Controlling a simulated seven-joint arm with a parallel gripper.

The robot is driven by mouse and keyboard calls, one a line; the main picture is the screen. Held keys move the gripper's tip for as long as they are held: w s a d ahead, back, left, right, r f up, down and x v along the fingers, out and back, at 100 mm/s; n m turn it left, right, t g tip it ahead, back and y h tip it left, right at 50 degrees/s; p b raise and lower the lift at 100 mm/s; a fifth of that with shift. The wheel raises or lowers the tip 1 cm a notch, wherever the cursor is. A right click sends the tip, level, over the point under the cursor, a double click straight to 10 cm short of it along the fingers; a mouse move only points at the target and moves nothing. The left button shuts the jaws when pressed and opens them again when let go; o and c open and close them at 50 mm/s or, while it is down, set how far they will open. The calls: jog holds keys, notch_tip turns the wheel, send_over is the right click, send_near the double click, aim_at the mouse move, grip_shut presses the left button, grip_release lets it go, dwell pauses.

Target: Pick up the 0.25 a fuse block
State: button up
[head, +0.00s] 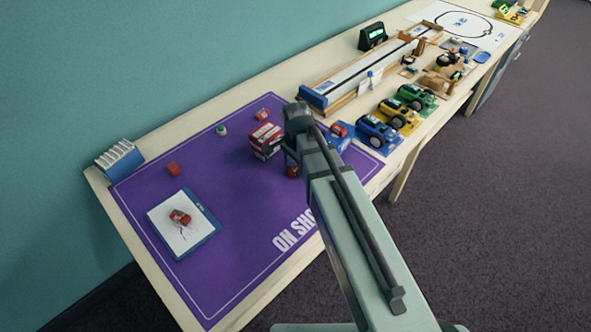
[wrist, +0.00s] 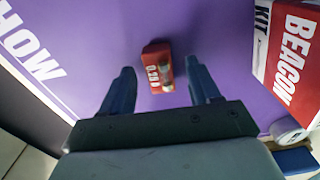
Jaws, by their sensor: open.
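Several small red blocks lie on the purple mat (head: 240,200). One red block (wrist: 158,68) lies between my open fingers (wrist: 160,88) in the wrist view. It has a metal-and-glass fuse on top and a white label that looks like 0.50 A, but is small and hard to read. In the head view this block (head: 292,171) shows just under my gripper (head: 291,160). Other red blocks are at the mat's left (head: 173,169), its far edge (head: 262,115) and its right (head: 338,129). Their labels are too small to read, so I cannot tell which is 0.25 A.
A red and white beacon kit box (head: 266,140) stands close beside my gripper. A white pad (head: 181,236) with a red item (head: 180,217) lies at the near left. A rack (head: 119,158) stands at the left corner. Toy cars (head: 378,132) stand on the right.

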jog(key=shift+f, duration=0.25)
jog(key=shift+c, duration=0.3)
jog(key=c, duration=1.1)
